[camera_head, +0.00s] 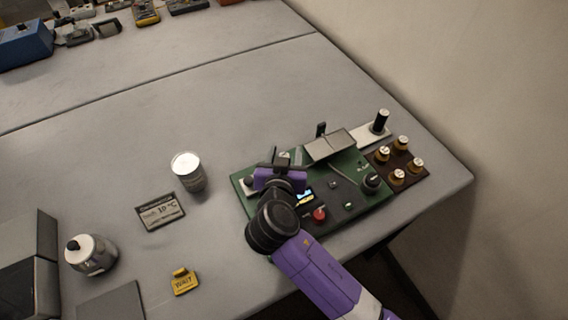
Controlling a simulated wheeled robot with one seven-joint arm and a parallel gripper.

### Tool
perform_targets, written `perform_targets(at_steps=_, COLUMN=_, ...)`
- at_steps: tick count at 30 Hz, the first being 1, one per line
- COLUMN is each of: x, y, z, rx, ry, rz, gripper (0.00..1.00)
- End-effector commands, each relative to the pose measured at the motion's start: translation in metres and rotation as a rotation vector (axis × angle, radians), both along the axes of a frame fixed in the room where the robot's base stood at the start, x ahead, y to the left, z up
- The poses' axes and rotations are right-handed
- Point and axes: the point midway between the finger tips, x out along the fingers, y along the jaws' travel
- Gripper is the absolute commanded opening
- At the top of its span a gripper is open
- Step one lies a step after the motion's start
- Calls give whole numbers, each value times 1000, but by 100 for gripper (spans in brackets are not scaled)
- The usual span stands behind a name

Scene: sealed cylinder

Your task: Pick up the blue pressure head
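I cannot make out a blue pressure head for certain; no clearly blue head shows on the near table. My gripper (282,163) is over the left part of a green panel board (340,205), at the end of my purple and black arm. The arm and hand hide part of the board below them. The fingers are small and seen from behind, so I cannot tell if they are open or hold anything. A silver cylinder (188,172) stands upright on the table left of the gripper, apart from it.
The board carries a red button (320,214), a black knob (371,183) and a tilted grey plate (330,146). Brass terminals (398,177) stand at right. A display sign (160,212), yellow tag (184,282) and round metal pot (91,254) lie left. A blue box (24,45) is far back.

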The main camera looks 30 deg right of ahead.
Motion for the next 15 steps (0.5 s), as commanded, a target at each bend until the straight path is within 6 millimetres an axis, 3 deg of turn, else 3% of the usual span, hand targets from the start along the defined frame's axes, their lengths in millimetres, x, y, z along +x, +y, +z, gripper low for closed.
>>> perform_targets(at_steps=1, x=0, y=0, z=0, rx=0, ry=0, rz=0, gripper=34)
perform_targets(at_steps=6, x=0, y=0, z=0, rx=0, ry=0, rz=0, gripper=1)
perform_targets(at_steps=15, x=0, y=0, z=1, rx=-1, ry=-1, rz=0, gripper=0)
